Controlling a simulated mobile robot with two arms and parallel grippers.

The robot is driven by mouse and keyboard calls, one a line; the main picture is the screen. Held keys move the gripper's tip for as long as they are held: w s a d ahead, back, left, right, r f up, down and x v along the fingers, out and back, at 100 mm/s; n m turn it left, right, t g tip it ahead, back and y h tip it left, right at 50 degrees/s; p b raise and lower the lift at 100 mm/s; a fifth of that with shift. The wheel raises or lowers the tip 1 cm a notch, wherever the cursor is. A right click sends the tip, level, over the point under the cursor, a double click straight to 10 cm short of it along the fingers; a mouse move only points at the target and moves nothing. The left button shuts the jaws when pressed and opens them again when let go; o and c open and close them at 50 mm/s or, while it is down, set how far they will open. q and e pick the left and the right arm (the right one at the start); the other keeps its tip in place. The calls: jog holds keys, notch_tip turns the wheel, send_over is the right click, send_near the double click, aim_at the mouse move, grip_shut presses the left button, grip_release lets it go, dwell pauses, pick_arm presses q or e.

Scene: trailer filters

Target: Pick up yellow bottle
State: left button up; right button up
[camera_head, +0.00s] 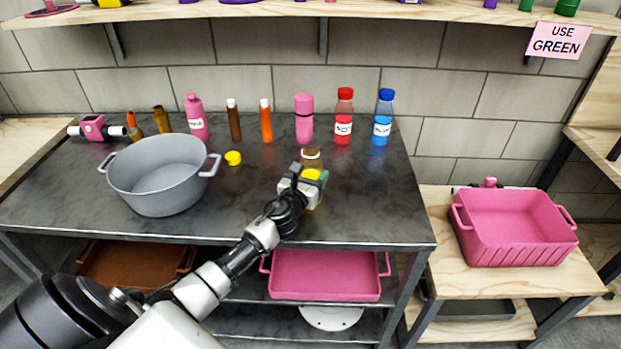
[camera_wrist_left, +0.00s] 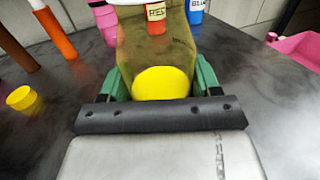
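The yellow bottle (camera_head: 312,158) is a see-through olive-brown bottle near the front right of the dark table. In the left wrist view the bottle (camera_wrist_left: 160,62) fills the space between the fingers, with a bright yellow round patch low on it. My left gripper (camera_head: 305,186) has its green fingers on both sides of the bottle, with no gap seen, and looks shut on it. The gripper hides the bottle's lower part, so I cannot tell whether it touches the table. My right gripper is not in view.
A grey pot (camera_head: 165,178) and a loose yellow cap (camera_head: 232,158) lie to the left. Behind stand a pink bottle (camera_head: 304,120), a red-capped bottle (camera_head: 343,118) and a blue-capped bottle (camera_head: 383,118). A pink bin (camera_head: 512,230) sits on the lower wooden table at right.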

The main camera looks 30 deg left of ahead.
pick_arm(q)
jog(key=c, duration=0.5)
jog(key=shift+o, duration=0.2)
jog(key=shift+r, duration=0.25)
